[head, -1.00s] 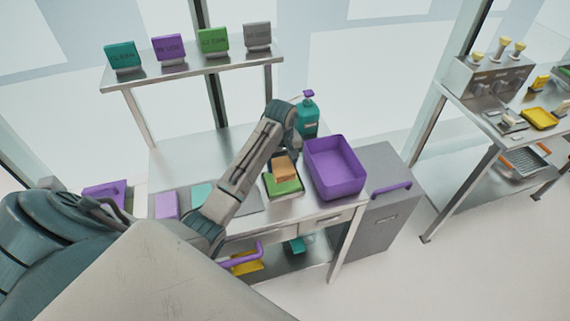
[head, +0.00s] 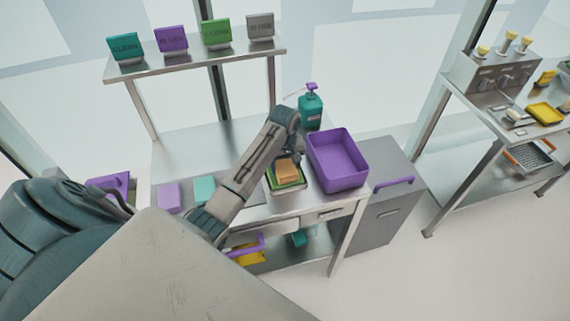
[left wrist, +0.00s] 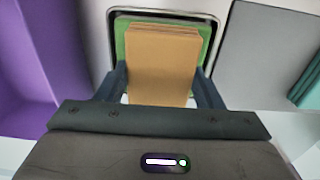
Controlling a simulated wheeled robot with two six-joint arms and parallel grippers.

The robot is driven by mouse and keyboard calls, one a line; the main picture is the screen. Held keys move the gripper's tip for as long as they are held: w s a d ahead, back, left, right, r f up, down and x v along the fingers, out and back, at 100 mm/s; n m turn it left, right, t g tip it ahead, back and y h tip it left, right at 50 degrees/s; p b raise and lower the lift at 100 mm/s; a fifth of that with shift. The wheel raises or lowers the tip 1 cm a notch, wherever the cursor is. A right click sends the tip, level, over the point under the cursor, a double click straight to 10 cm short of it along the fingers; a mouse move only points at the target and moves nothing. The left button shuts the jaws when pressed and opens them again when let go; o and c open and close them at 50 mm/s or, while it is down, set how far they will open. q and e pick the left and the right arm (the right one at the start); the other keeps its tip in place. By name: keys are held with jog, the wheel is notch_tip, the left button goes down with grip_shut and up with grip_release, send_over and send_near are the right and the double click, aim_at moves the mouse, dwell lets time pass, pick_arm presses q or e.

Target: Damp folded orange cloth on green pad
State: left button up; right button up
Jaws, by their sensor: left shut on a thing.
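The folded orange cloth (head: 287,171) is over the green pad (head: 289,185) on the table; I cannot tell whether they touch. In the left wrist view the orange cloth (left wrist: 162,65) is between the two fingers of my left gripper (left wrist: 162,92), which is shut on it. The green pad (left wrist: 122,40) shows behind the cloth inside a metal-rimmed tray (left wrist: 211,30). In the head view my left gripper (head: 286,158) is mostly hidden by its own arm. My right gripper is not in view.
A purple bin (head: 338,160) stands right of the pad. A teal pump bottle (head: 311,108) stands behind. Purple (head: 169,196) and teal (head: 204,190) pieces lie to the left. A shelf with several coloured signs (head: 190,62) is at the back.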

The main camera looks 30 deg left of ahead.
aim_at(285, 166)
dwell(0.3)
pick_arm(q)
jog(key=shift+f, duration=0.55)
dwell(1.3)
jog(key=shift+r, duration=0.1)
jog(key=shift+r, duration=3.45)
jog(key=shift+f, duration=0.1)
